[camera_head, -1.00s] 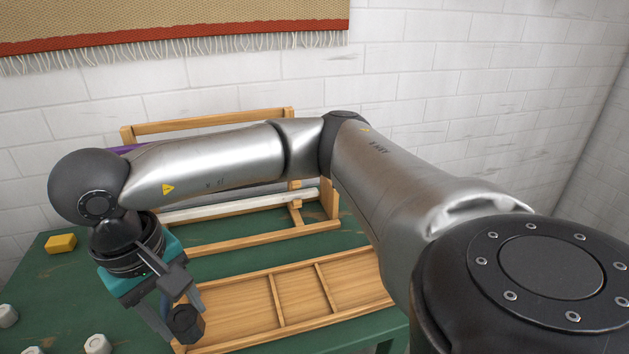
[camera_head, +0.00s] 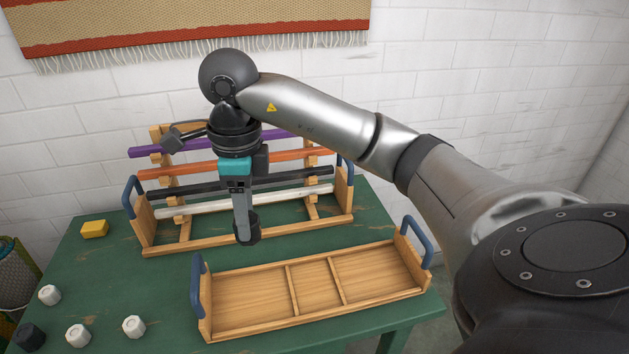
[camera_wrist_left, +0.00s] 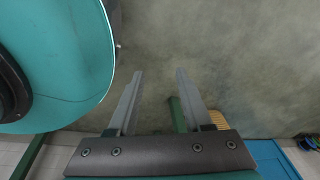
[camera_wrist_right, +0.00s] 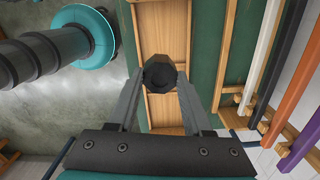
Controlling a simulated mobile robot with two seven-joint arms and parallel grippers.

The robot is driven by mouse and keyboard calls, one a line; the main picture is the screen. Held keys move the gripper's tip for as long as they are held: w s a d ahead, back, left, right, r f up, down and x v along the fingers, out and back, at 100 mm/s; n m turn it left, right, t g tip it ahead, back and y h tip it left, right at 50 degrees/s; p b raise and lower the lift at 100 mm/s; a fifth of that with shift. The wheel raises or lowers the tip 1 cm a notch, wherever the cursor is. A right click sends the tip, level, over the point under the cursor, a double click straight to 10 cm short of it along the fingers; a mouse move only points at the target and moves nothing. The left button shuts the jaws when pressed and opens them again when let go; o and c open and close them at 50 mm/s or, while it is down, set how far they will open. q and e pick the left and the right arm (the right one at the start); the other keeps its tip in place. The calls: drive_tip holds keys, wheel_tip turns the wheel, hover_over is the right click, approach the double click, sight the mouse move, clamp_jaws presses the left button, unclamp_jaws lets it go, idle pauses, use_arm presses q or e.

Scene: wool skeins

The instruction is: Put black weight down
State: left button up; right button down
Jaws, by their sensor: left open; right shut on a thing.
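My right gripper (camera_head: 244,218) points down and is shut on a black weight (camera_head: 247,236). In the right wrist view the weight (camera_wrist_right: 160,72) sits between the fingertips, with the wooden tray beyond it. In the head view the weight appears above the table between the rack and the tray; its height is hard to tell. My left gripper (camera_wrist_left: 158,88) shows only in its own wrist view, open and empty, with grey floor behind it. Another dark weight (camera_head: 31,336) stands at the table's front left corner.
A wooden tray (camera_head: 206,331) with dividers and blue handles lies empty on the green table (camera_head: 170,290). Behind it a rack (camera_head: 150,238) holds purple, orange, black and white bars. Several white weights (camera_head: 78,334) and a yellow block (camera_head: 94,229) are at left.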

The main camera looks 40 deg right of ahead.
sight(253, 215)
drive_tip(key=shift+d+r+m, duration=0.35)
drive_tip(key=shift+d+m, duration=0.15)
drive_tip(key=shift+m, duration=0.5)
drive_tip(key=shift+d+f+m, duration=0.1)
drive_tip(key=shift+f+m, duration=0.1)
drive_tip(key=shift+m, duration=0.1)
wheel_tip(253, 215, down, 3)
drive_tip(key=shift+f+b, duration=0.2)
drive_tip(key=shift+b, duration=0.45)
drive_tip(key=shift+f+b, duration=2.2)
drive_tip(key=shift+f, duration=5.3)
use_arm(q)
drive_tip(key=w+d+r, duration=0.4)
drive_tip(key=w+d, duration=0.1)
drive_tip(key=w, duration=0.3)
use_arm(e)
drive_tip(key=shift+f, duration=0.6)
